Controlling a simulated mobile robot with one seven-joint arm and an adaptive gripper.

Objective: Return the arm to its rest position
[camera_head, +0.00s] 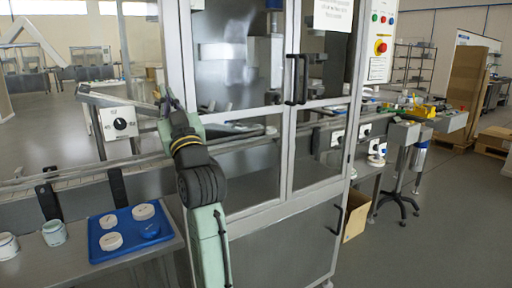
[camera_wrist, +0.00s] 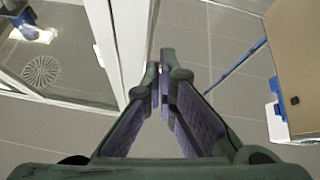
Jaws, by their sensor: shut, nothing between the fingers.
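My arm (camera_head: 207,235) rises from the bottom middle of the head view, pale green with a dark joint, in front of the glass-doored machine. Grey tiled floor shows beyond the fingertips.
The machine's doors (camera_head: 292,165) look closed. A blue tray (camera_head: 96,256) with white lids and a blue lid lies on a low table at left, beside jars (camera_head: 54,233). A conveyor (camera_head: 70,182) runs behind. Floor at right (camera_head: 445,220) is mostly clear.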

